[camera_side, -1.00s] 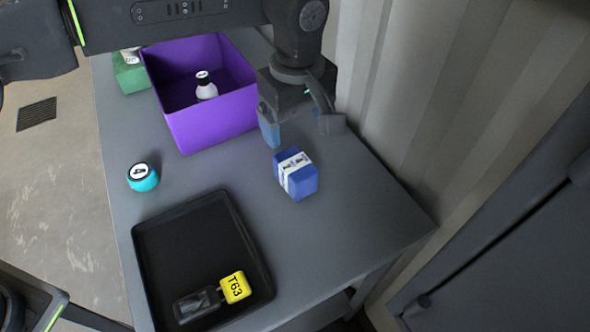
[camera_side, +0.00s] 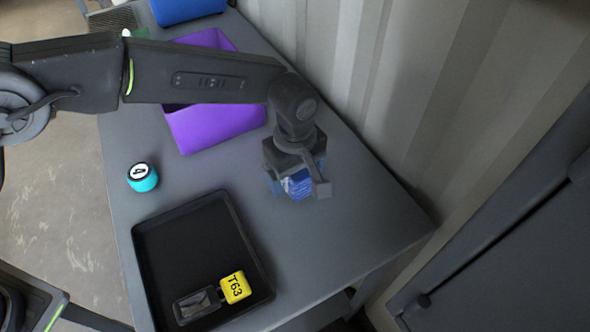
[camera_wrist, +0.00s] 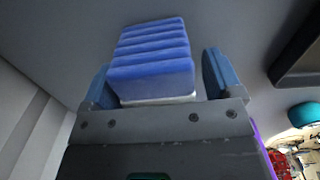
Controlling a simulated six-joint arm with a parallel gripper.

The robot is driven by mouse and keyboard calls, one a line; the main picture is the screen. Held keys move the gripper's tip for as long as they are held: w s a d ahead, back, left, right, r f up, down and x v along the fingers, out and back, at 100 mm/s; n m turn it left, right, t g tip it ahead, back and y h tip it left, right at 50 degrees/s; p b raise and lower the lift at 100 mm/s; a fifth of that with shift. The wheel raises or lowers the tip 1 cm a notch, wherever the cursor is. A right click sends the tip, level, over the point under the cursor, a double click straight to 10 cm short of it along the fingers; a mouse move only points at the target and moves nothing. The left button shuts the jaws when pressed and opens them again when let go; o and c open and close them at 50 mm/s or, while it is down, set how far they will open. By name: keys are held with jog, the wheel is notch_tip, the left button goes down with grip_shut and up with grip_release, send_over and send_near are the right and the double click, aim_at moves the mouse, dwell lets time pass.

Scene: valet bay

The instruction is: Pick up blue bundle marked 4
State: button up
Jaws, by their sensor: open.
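The blue bundle (camera_side: 298,184) with a white band stands on the grey table, mostly hidden under my gripper in the side view. In the wrist view the blue bundle (camera_wrist: 152,58) shows its ridged blue side and sits between the two blue finger pads. My gripper (camera_side: 297,186) is open, one finger on each side of the bundle. In the wrist view my gripper (camera_wrist: 160,85) shows a gap at the right finger; whether the left pad touches is unclear. The mark on the bundle cannot be read now.
A purple bin (camera_side: 215,124) stands behind my arm. A turquoise round item marked 4 (camera_side: 142,177) is at the left. A black tray (camera_side: 190,245) in front holds a yellow-tagged T63 key (camera_side: 235,287). A corrugated wall borders the right. Table around the bundle is clear.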

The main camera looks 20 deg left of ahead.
jog(key=shift+f, duration=0.25)
jog(key=shift+c, duration=0.5)
jog(key=c, duration=1)
jog(key=shift+r, duration=0.1)
